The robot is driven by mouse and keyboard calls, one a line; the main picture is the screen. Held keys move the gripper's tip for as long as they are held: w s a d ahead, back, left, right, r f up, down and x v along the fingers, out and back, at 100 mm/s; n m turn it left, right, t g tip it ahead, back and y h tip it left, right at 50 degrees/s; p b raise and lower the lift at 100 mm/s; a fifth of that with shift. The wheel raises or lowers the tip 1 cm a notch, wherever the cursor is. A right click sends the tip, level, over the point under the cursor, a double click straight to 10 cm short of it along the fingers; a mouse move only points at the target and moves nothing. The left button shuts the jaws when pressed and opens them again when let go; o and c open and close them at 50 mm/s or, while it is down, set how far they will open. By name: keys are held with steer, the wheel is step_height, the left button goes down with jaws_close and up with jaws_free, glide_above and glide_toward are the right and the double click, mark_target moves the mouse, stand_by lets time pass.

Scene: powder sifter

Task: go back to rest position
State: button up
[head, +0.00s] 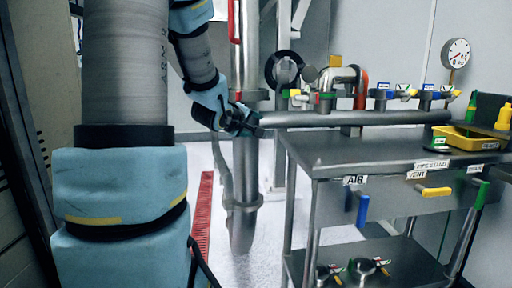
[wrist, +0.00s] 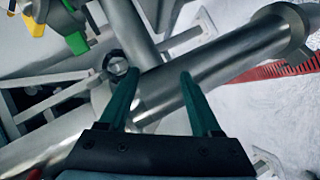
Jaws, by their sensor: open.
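My gripper (head: 257,123) is at the end of my arm in the head view, close to the left end of a horizontal metal pipe (head: 350,118) above the steel table. In the wrist view, the two teal fingers of my gripper (wrist: 160,78) are apart with nothing held between them. A thick grey pipe (wrist: 240,55) crosses behind the fingers there. I cannot tell whether the fingers touch any pipe. The fingertips are small and partly unclear in the head view.
A vertical pipe (head: 245,190) stands below and beside my gripper. A red floor grate (head: 202,215) lies left of the pipe.

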steer(key=s+a+f+m+g+y, duration=0.45)
steer(key=s+f, duration=0.35)
steer(key=f, duration=0.2)
steer(key=s+a+f+m+g, duration=0.1)
steer(key=s+f+m+g, duration=0.15)
steer(key=s, duration=0.55)
steer(key=s+a+f+m+g, duration=0.15)
steer(key=s+f+g, duration=0.25)
steer(key=s, duration=0.4)
step_height(320, 180, up, 15)
steer(key=p, duration=1.5)
steer(key=shift+s+d+f+m+y, duration=0.15)
steer(key=shift+s+d+m+y, duration=0.05)
steer(key=shift+d+m+y, duration=0.2)
